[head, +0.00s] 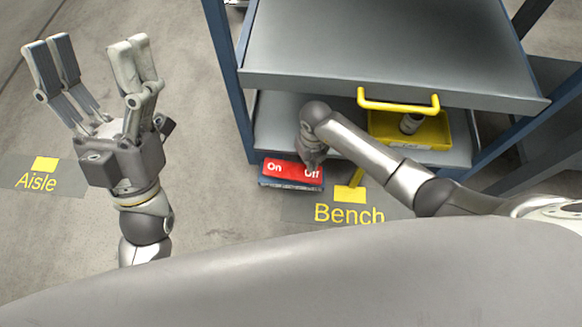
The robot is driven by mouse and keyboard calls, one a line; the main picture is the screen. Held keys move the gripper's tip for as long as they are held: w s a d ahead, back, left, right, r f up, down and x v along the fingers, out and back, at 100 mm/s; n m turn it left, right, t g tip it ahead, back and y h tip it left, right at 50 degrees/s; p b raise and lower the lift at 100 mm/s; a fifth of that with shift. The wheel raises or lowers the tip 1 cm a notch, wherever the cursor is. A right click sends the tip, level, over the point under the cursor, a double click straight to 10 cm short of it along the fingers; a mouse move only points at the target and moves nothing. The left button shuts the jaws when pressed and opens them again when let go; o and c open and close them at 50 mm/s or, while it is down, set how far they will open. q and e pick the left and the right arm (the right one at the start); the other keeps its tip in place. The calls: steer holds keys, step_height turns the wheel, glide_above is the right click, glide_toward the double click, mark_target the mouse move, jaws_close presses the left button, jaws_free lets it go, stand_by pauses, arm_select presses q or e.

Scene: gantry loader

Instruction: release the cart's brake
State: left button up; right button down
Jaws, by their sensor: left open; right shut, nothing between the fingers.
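The cart (385,45) has grey shelves and blue posts and stands at the upper middle. A red brake pedal (277,168) marked "On" and "Off" sits low at the cart's near side. My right gripper (311,166) is shut and empty, at the "Off" end of the pedal. It partly covers the "Off" lettering, and I cannot tell whether it touches the pedal. My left gripper (92,62) is open and empty, raised over the floor at the left, well apart from the cart.
Floor plates read "Aisle" (36,182) and "Bench" (349,213). The floor at the left is clear.

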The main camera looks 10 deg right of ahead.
steer(key=shift+r+p, duration=0.45)
steer(key=shift+r, duration=0.1)
arm_select(q)
steer(key=w+d+f+g+y, duration=0.1)
steer(key=w+f+g, duration=0.3)
steer(key=w, duration=0.2)
steer(key=shift+w+f+y+p, duration=0.15)
steer(key=shift+f+y+p, duration=0.15)
steer(key=shift+y+p, duration=0.1)
arm_select(e)
steer(key=shift+r, duration=0.35)
